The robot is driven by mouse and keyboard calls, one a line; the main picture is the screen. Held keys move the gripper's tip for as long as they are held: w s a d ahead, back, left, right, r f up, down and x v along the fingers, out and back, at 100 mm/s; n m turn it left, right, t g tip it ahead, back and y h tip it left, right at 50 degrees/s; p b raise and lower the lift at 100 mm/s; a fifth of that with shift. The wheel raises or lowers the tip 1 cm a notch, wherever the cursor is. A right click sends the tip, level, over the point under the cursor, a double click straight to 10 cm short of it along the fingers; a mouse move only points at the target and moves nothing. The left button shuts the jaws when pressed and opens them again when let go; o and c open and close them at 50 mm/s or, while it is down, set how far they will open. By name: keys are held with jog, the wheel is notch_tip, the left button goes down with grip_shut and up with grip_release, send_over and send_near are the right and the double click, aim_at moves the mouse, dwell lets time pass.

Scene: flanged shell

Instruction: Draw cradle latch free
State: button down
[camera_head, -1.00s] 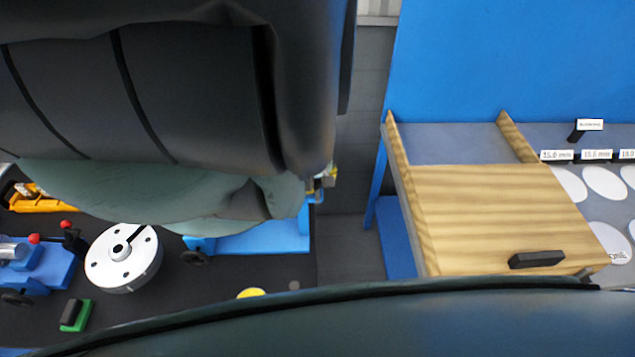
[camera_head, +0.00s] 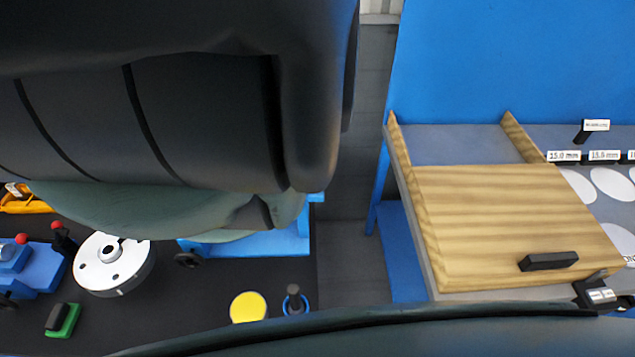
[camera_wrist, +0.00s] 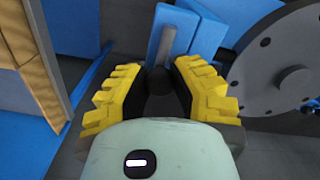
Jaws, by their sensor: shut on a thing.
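In the wrist view my gripper (camera_wrist: 160,88) has its yellow ribbed jaws closed around a dark knob (camera_wrist: 158,82), apparently the latch's handle. A grey pin (camera_wrist: 166,45) runs from just beyond the knob along a blue block of the cradle (camera_wrist: 190,40). I cannot tell how far the pin sits in the block. In the head view the blue cradle (camera_head: 255,246) shows only in part below my arm, which hides the gripper and latch.
A grey flanged disc (camera_wrist: 290,68) stands close to the right of my jaws. In the head view a white flanged disc (camera_head: 113,264), a yellow disc (camera_head: 248,307) and a black peg (camera_head: 295,300) are on the dark bench. A wooden board (camera_head: 510,225) lies right, beyond a gap.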

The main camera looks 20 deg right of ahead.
aim_at(317, 168)
jog(key=shift+w, duration=0.1)
jog(key=c, duration=0.8)
grip_release()
jog(key=shift+r, duration=0.1)
jog(key=shift+w+d+r, duration=0.1)
jog(key=shift+r, duration=5.85)
